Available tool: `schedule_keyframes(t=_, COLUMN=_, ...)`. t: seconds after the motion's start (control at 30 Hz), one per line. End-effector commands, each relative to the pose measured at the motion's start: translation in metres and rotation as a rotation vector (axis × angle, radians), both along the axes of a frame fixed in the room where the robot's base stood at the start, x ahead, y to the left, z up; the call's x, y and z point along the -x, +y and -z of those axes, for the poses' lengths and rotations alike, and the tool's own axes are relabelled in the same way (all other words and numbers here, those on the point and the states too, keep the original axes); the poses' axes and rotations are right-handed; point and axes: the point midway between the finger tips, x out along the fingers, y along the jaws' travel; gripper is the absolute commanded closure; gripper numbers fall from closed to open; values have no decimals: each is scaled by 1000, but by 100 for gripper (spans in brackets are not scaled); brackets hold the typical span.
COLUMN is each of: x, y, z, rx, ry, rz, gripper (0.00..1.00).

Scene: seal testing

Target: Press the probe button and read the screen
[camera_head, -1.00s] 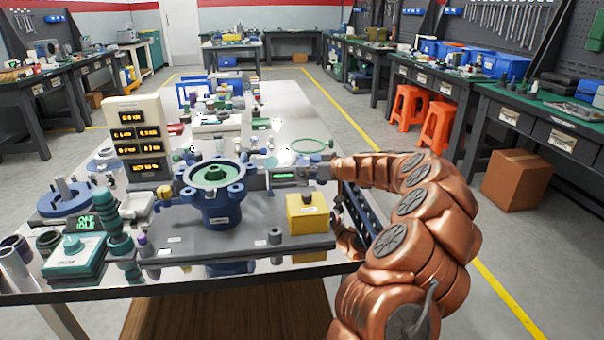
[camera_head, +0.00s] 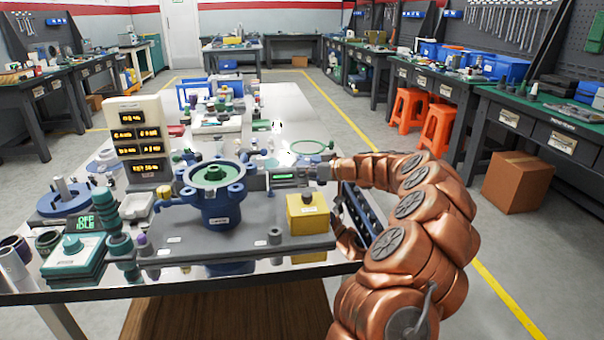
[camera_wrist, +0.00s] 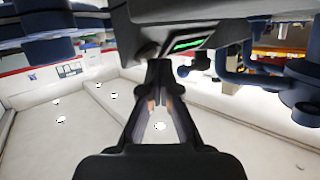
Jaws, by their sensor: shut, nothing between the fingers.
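A small grey probe unit with a lit green screen (camera_head: 285,176) sits on the right side of the blue flanged vessel (camera_head: 221,198) on the bench. Its text is too small to read. The green screen (camera_wrist: 187,44) also shows in the wrist view. My gripper (camera_wrist: 160,66) is shut and empty, its tips close beside the housing that bears the screen. I cannot tell whether they touch it, and no button shows clearly. In the head view, the end of my copper arm reaches the right end of the probe unit, and the fingertips there are hard to make out.
A yellow box (camera_head: 307,216) stands right of the vessel on the grey base plate (camera_head: 180,250). A beige readout tower (camera_head: 139,112) with orange digits stands behind left. A teal box (camera_head: 77,258) with a green "OFF IDLE" display is at front left.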

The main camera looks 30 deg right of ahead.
Motion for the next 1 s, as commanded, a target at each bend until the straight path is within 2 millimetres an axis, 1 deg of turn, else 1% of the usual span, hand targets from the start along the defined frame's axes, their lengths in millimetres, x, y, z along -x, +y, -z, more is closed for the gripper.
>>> schedule_keyframes(t=0.03, x=0, y=1, z=9, rx=1, ry=10, rz=-1, gripper=100)
schedule_keyframes(t=0.37, x=0, y=1, z=11, rx=0, ry=11, rz=-2, gripper=100)
schedule_keyframes(t=0.73, x=10, y=5, z=3, rx=-2, ry=11, rz=-3, gripper=100)
schedule_keyframes(t=1.0, x=10, y=5, z=-3, rx=-1, ry=8, rz=-1, gripper=100)
